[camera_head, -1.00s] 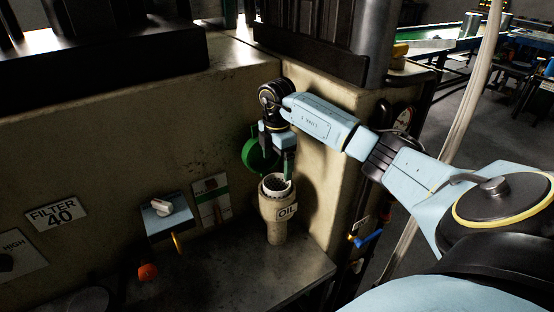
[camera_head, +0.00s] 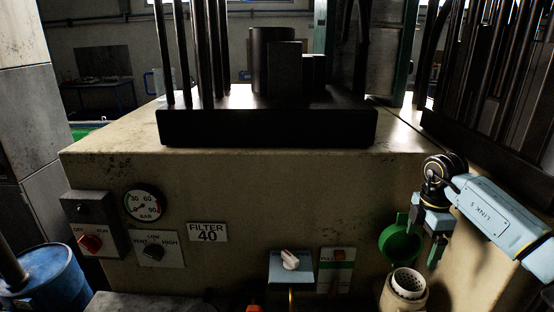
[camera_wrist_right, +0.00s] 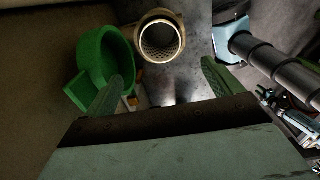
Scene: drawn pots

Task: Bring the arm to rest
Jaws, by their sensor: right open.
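My right arm comes in from the right in the head view. Its gripper (camera_head: 434,236) hangs above and slightly right of the oil filler neck (camera_head: 389,294), close to the wall. In the wrist view the right gripper (camera_wrist_right: 166,84) has its two green fingers wide apart, with nothing between them. The filler neck (camera_wrist_right: 179,35), with a mesh strainer inside, lies beyond the fingers. A green round cap (camera_head: 399,244) is beside the gripper on its left; it also shows in the wrist view (camera_wrist_right: 95,50), by the left finger. My left gripper is not in view.
The beige machine wall holds a switch box (camera_head: 90,212), a gauge (camera_head: 144,202), a selector plate (camera_head: 155,248), a FILTER 40 sign (camera_head: 207,232) and a blue box with a white knob (camera_head: 290,260). A blue barrel (camera_head: 50,275) stands at lower left.

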